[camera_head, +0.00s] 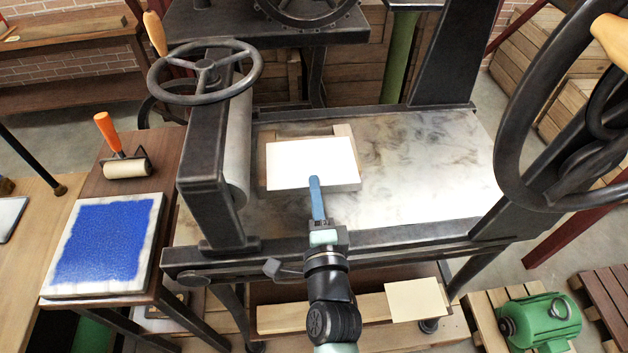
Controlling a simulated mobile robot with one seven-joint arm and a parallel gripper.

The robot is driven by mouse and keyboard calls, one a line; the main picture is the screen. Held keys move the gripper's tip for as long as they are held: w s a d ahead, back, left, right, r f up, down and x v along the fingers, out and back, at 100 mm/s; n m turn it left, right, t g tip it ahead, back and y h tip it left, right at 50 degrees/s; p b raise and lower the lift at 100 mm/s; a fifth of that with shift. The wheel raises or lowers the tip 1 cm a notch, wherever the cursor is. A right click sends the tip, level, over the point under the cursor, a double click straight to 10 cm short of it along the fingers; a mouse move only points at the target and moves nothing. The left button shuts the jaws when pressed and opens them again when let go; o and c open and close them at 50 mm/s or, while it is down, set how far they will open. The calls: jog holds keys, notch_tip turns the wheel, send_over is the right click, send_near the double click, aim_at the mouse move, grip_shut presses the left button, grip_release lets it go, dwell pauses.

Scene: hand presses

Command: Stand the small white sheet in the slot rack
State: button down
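A small white sheet (300,158) is on the press bed, over a grey block (347,188) with wooden pieces at its back edge. I cannot tell whether it rests flat or is slightly raised. My gripper (315,183) reaches in from the front, and its blue fingertips overlap the sheet's front edge. The fingers line up in this view, so their gap and any grip are hidden. A cream sheet (415,301) shows at a pale wooden piece (292,318) below the press. No slots can be clearly made out there, so I cannot say that this is the rack.
The press bed (430,170) is clear to the right. A roller frame with a handwheel (205,72) stands left; a large dark wheel (510,130) is at right. A blue-inked slab (103,245) and orange-handled roller (126,166) are on the left table. A green motor (540,320) sits low right.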

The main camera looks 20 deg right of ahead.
jog(key=b+v, duration=0.1)
jog(key=v, duration=1.5)
jog(key=shift+s+r, duration=0.3)
jog(key=shift+r, duration=0.1)
jog(key=shift+a, duration=0.1)
